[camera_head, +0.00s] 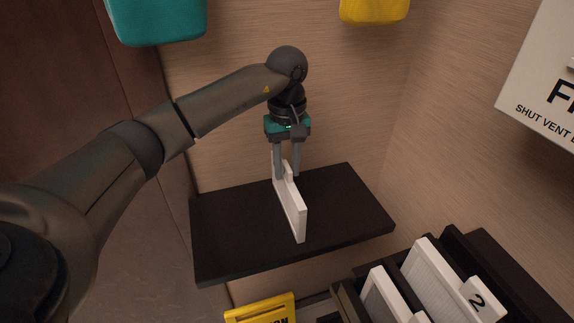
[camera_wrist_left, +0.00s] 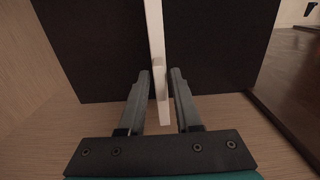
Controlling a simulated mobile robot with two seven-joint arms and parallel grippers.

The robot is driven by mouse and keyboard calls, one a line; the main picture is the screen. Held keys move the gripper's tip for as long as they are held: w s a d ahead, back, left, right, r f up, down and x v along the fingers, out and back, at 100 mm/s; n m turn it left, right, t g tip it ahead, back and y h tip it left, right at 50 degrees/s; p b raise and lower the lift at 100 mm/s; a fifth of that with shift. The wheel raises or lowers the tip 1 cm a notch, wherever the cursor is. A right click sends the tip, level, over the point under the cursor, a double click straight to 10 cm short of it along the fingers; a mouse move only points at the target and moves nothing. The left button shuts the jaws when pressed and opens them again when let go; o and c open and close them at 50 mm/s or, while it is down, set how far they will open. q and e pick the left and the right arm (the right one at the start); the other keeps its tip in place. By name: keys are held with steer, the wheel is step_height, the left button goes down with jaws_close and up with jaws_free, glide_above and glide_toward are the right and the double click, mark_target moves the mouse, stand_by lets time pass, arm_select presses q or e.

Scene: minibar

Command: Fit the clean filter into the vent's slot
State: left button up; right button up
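The white filter (camera_head: 291,204), a thin panel, stands upright on edge on a black shelf (camera_head: 342,210). My left gripper (camera_head: 287,176) points down over the far end of the filter, one finger on each side of its raised tab. In the left wrist view the filter (camera_wrist_left: 156,40) runs up between the two fingers (camera_wrist_left: 161,72), and gaps show beside the tab. The gripper looks open; contact at the tips is hard to judge. The vent's slot is not clearly in view. My right gripper is not in view.
At lower right a dark rack holds pale filter panels (camera_head: 440,283), one tagged "2". A yellow sign (camera_head: 261,309) stands below the shelf. A white notice (camera_head: 543,75) is at right. Teal (camera_head: 157,18) and yellow (camera_head: 374,8) objects hang above. The shelf is otherwise clear.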

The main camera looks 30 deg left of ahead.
arm_select(q)
steer(key=shift+o, duration=1.2)
